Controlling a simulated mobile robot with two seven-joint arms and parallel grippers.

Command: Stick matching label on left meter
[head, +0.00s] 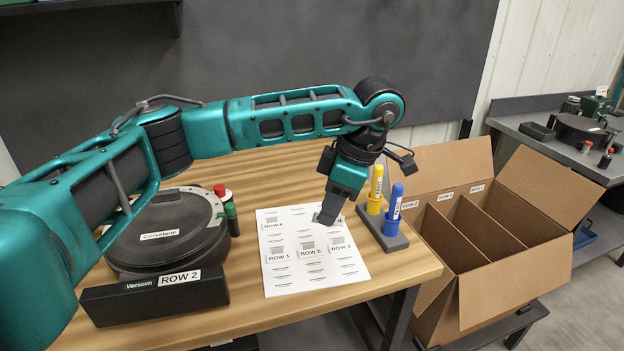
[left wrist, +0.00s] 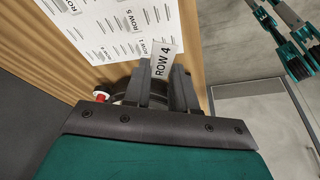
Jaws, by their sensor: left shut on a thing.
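My left gripper (head: 326,215) is over the white label sheet (head: 310,280), at its upper right part. It is shut on a label reading ROW 4 (left wrist: 162,66), clear in the left wrist view; in the head view the fingers partly cover it. ROW 1 (head: 279,254), ROW 6 (head: 312,251) and ROW 2 (head: 339,245) labels lie on the sheet, with another label near its upper left. The round dark meter marked Corvelane (head: 160,238) sits at the left of the table, partly behind my arm. My right gripper is not seen.
A dark stand (head: 395,241) holds a yellow marker (head: 376,185) and a blue marker (head: 394,203) right of the sheet. An open, divided cardboard box (head: 485,290) stands beyond the table's right edge. Another meter (head: 580,130) is on a far bench. Bare wood lies in front of the sheet.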

